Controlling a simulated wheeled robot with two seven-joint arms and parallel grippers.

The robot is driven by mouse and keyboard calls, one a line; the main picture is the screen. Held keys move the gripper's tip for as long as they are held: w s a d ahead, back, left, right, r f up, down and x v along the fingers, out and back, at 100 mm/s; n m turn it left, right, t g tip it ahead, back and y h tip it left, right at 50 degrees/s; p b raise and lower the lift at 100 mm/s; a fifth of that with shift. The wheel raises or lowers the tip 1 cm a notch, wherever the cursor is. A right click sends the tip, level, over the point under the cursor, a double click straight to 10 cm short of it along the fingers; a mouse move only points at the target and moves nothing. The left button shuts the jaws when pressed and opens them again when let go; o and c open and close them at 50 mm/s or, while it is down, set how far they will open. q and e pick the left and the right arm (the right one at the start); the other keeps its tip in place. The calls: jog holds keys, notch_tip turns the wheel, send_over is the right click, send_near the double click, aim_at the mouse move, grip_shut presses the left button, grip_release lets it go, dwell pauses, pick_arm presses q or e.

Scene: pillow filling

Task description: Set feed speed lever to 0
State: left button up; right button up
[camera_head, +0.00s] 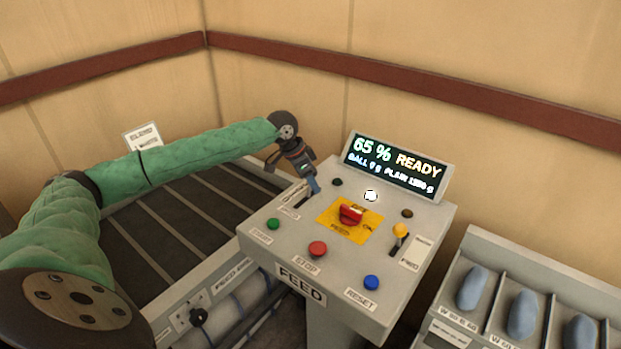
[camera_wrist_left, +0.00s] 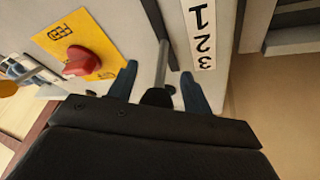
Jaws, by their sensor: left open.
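The feed speed lever (camera_wrist_left: 163,58) has a metal shaft and a dark knob and stands in a slot beside a white scale (camera_wrist_left: 201,30) reading 1, 2, 3; no 0 shows. My left gripper (camera_wrist_left: 158,80) is open, with one blue finger on each side of the lever; I cannot tell whether either finger touches it. In the head view, my left gripper (camera_head: 314,185) is over the upper left of the grey control panel (camera_head: 340,275), pointing down. There the gripper hides most of the lever. My right gripper is out of view.
A red rotary switch (camera_head: 350,213) on a yellow plate is right of the gripper. Green (camera_head: 273,224), red (camera_head: 318,248) and blue (camera_head: 372,282) buttons line the panel front. A yellow-knobbed lever (camera_head: 400,230) is at right. The display (camera_head: 395,165) reads 65 % READY.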

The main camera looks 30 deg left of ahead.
pick_arm(q)
jog(key=shift+f, duration=0.1)
jog(key=c, duration=1)
grip_shut()
